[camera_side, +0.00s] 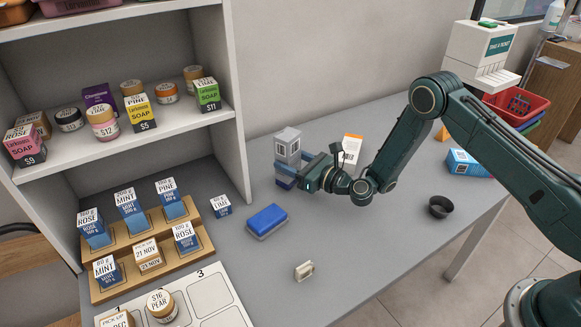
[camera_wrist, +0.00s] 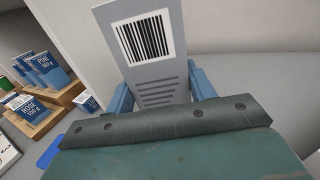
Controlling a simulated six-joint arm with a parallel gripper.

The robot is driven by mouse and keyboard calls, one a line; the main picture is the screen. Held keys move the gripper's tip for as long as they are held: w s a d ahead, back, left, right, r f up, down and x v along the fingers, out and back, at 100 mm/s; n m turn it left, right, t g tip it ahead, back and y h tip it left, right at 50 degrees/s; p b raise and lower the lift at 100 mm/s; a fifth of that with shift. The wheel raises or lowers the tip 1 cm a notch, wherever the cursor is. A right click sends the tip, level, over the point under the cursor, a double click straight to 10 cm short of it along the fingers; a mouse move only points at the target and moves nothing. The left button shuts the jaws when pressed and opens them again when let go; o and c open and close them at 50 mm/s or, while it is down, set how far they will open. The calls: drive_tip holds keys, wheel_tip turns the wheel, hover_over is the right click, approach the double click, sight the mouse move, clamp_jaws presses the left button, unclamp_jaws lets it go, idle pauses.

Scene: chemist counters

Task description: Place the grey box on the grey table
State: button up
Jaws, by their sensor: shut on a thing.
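The grey box (camera_side: 288,146) is upright between the fingers of my gripper (camera_side: 296,172) in the side view. It has a barcode on its face, and a dark blue part shows below the fingers. In the wrist view the grey box (camera_wrist: 150,50) stands between the two blue fingertips, with its barcode and grey stripes facing the camera. My gripper is shut on it. The grey table (camera_side: 340,255) lies under and around it. I cannot tell whether the box's bottom touches the table.
A blue sponge-like block (camera_side: 267,221) lies in front of the box. An orange-and-white box (camera_side: 351,150) stands right of it. A wooden rack (camera_side: 190,248) and shelf unit (camera_side: 236,130) are at left. A black cup (camera_side: 440,207) stands at right.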

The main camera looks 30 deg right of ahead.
sight(295, 142)
drive_tip(key=shift+f, duration=0.3)
drive_tip(key=shift+f, duration=0.1)
drive_tip(key=o, duration=1)
drive_tip(key=shift+o, duration=0.2)
drive_tip(key=shift+s, duration=0.1)
drive_tip(key=shift+v, duration=1.25)
drive_tip(key=shift+s+d+r, duration=0.1)
drive_tip(key=shift+d+r, duration=0.05)
drive_tip(key=shift+r, duration=3.45)
